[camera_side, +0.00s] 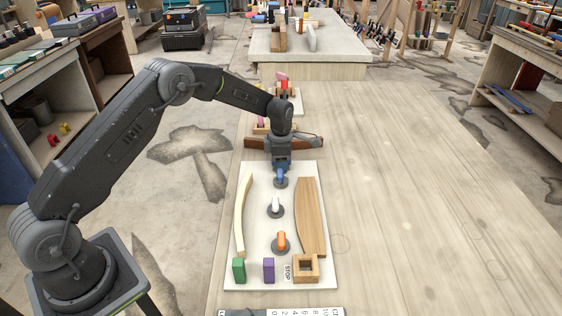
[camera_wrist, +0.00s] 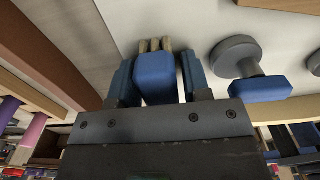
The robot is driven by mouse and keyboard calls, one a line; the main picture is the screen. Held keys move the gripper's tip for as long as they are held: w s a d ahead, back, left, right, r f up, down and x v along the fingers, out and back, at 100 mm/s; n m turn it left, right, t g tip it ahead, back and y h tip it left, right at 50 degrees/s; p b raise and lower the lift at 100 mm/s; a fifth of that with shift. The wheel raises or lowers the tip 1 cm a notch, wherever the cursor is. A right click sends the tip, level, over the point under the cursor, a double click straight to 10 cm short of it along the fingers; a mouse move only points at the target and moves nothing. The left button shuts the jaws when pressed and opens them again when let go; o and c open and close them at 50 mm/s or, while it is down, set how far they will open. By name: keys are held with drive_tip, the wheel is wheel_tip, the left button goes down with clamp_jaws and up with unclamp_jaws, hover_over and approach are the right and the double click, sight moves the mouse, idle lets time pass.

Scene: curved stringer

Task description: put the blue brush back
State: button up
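The blue brush (camera_wrist: 155,78) appears as a blue block with several tan tips at its far end, between the two fingers of my gripper (camera_wrist: 158,68) in the wrist view. Both fingers look pressed against its sides. In the side view my gripper (camera_side: 280,163) points down over the far end of the white board (camera_side: 258,180). A round grey base with a blue handle (camera_side: 281,177) sits right below it. It also shows in the wrist view (camera_wrist: 257,89), to the right of my fingers and apart from them. The brush cannot be made out clearly in the side view.
Similar grey bases with a white handle (camera_side: 275,209) and an orange handle (camera_side: 281,241) stand nearer on the board. A pale curved strip (camera_side: 243,215) and a brown curved plank (camera_side: 310,218) flank them. Green (camera_side: 239,270) and purple (camera_side: 268,270) blocks stand in front. The right tabletop is clear.

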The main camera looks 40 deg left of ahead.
drive_tip(key=shift+o, duration=1.1)
wheel_tip(320, 180, up, 12)
drive_tip(key=s+d+r+m+t, duration=0.3)
drive_tip(key=s+d+r+m, duration=0.1)
drive_tip(key=s+r+m, duration=1)
drive_tip(key=s+d+m+t, duration=0.2)
drive_tip(key=s+m, duration=1.1)
drive_tip(key=s, duration=0.9)
drive_tip(key=shift+d+r+t, duration=0.3)
drive_tip(key=shift+d, duration=0.4)
